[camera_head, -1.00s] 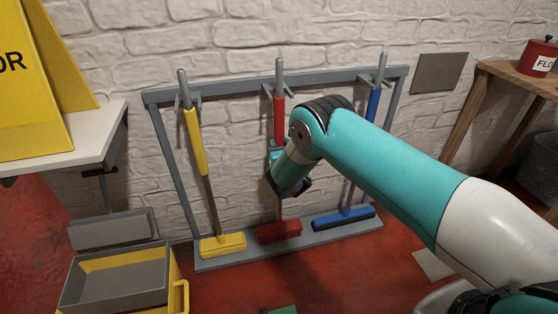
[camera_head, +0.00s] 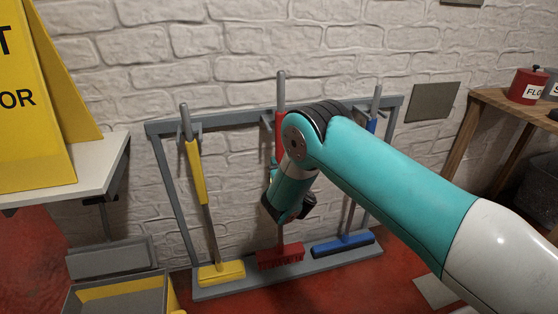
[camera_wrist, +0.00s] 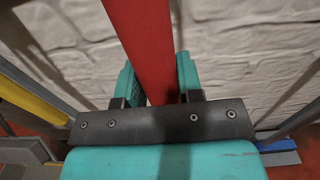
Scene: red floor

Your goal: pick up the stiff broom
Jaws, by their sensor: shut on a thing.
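The red broom (camera_head: 280,257), with a bristled head and a red lower handle under a grey top, stands nearly upright at the middle of the grey rack. I take it as the stiff broom. My gripper (camera_wrist: 159,85) is shut on its red handle, which runs between the two teal fingers in the wrist view. In the head view my gripper (camera_head: 272,175) is partly hidden behind my wrist, as is the middle of the handle. The broom's head is low, over the rack's base; I cannot tell whether it touches.
The grey rack (camera_head: 225,122) also holds a yellow squeegee-like tool (camera_head: 197,170) on the left and a blue one (camera_head: 343,244) on the right, both close by. A white brick wall stands behind. A yellow sign (camera_head: 35,120) and table are left; a wooden table (camera_head: 497,104) is right.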

